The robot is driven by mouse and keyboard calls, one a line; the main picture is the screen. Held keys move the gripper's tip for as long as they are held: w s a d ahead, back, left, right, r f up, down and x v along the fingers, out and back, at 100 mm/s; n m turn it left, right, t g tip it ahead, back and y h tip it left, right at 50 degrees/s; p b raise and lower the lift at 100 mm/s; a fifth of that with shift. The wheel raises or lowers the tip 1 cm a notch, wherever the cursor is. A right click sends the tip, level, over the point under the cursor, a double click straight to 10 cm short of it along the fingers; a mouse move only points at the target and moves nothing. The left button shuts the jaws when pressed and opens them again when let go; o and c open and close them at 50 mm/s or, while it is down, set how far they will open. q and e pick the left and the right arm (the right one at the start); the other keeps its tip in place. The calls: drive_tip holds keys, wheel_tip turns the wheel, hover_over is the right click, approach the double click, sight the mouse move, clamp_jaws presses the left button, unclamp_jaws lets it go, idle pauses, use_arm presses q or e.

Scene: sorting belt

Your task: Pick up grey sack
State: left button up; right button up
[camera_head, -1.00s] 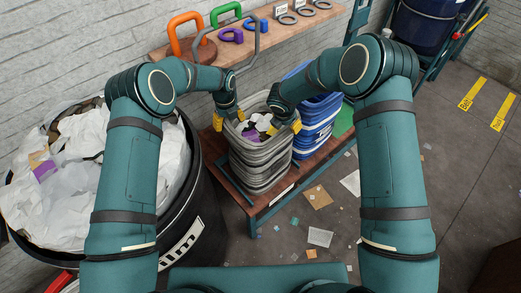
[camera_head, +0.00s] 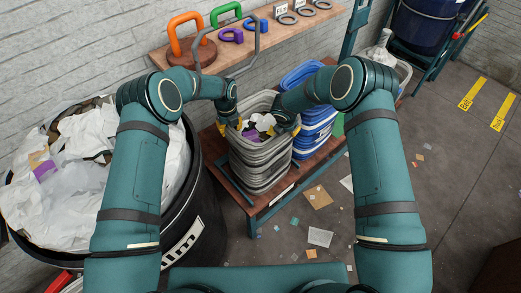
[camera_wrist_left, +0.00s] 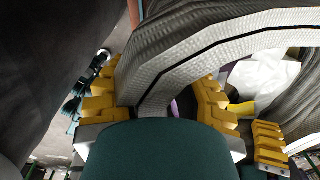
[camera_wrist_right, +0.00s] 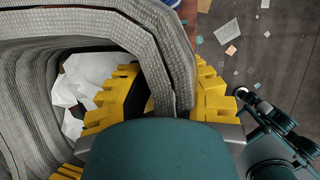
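The grey sack (camera_head: 262,168) has ribbed, folded sides and stands upright on a low wooden-topped stand, with white and purple scraps inside. My left gripper (camera_head: 234,128) is at its left rim. In the left wrist view the yellow fingers (camera_wrist_left: 156,100) straddle the sack's grey wall (camera_wrist_left: 185,62), with a gap beside it. My right gripper (camera_head: 288,128) is at the right rim. In the right wrist view its fingers (camera_wrist_right: 165,98) straddle the wall (camera_wrist_right: 172,60), with a dark gap on the inner side. Both look open; the fingertips are partly hidden.
A large black bin (camera_head: 208,225) full of white waste is at the left. A shelf (camera_head: 262,42) with coloured handles runs behind. Scraps lie on the floor (camera_head: 320,237) at the right.

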use_arm(q)
clamp_jaws()
use_arm(e)
clamp_jaws()
use_arm(q)
drive_tip(key=shift+s, duration=0.1)
drive_tip(key=shift+r, duration=0.15)
use_arm(e)
drive_tip(key=shift+r, duration=0.2)
